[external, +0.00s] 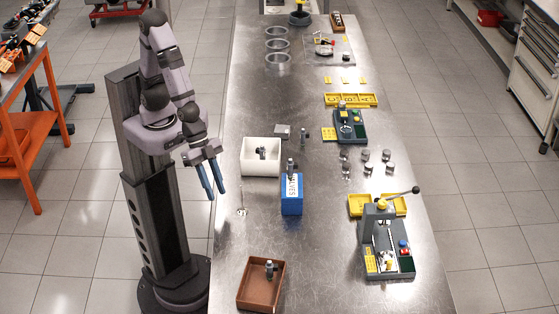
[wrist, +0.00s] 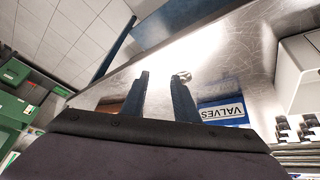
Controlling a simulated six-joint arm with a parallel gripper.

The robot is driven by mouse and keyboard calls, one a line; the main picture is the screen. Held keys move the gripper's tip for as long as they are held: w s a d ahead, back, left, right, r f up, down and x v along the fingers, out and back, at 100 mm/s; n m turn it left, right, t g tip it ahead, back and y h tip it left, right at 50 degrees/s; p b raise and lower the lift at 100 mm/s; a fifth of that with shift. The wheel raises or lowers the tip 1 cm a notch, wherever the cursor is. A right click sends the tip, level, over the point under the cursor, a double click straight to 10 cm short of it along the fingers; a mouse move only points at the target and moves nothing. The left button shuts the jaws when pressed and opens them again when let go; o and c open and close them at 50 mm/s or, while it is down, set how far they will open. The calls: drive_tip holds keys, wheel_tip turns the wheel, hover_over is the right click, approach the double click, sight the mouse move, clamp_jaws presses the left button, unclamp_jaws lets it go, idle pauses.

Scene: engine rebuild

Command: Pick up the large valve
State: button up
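A silvery valve with a thin stem (external: 242,210) is on the metal table near its left edge, left of the blue VALVES box (external: 292,206). In the wrist view its round shiny head (wrist: 184,75) shows just beyond the right fingertip. Whether it is the large valve I cannot tell by size. My gripper (external: 213,190) is open and empty, left of the valve by the table edge in the external view. In the wrist view its two blue fingers (wrist: 158,82) are spread apart with nothing between them. The VALVES box (wrist: 224,113) also shows at the right there.
A white bin (external: 248,170) stands behind the VALVES box, and a brown tray (external: 247,301) stands at the front. Each holds a grey part. A grey fixture with a lever (external: 378,226) and several small metal parts are at the right. The table around the valve is clear.

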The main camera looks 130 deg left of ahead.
drive_tip(key=w+a+r+n+t+y, duration=0.4)
drive_tip(key=w+r+t+y, duration=0.2)
drive_tip(key=w+t, duration=0.35)
drive_tip(key=t+y+b, duration=0.1)
drive_tip(key=b, duration=0.3)
hover_over(243, 208)
drive_tip(key=s, duration=0.3)
drive_tip(key=f, duration=0.8)
drive_tip(key=shift+d+f, duration=0.2)
drive_tip(key=shift+d, duration=0.1)
drive_tip(key=shift+s+d+f+t, duration=0.1)
drive_tip(key=shift+s+f+t, duration=0.2)
drive_tip(key=shift+t, duration=0.15)
drive_tip(key=shift+x, duration=1.05)
drive_tip(key=shift+w+r+p, duration=0.2)
drive_tip(key=shift+w+p, duration=0.4)
drive_tip(key=shift+f+p+x, duration=0.15)
drive_tip(key=shift+p+x, duration=0.3)
drive_tip(key=shift+x, duration=0.6)
drive_tip(key=shift+f+p+x, duration=0.15)
drive_tip(key=shift+p+x, duration=0.3)
drive_tip(key=shift+x, duration=0.55)
clamp_jaws()
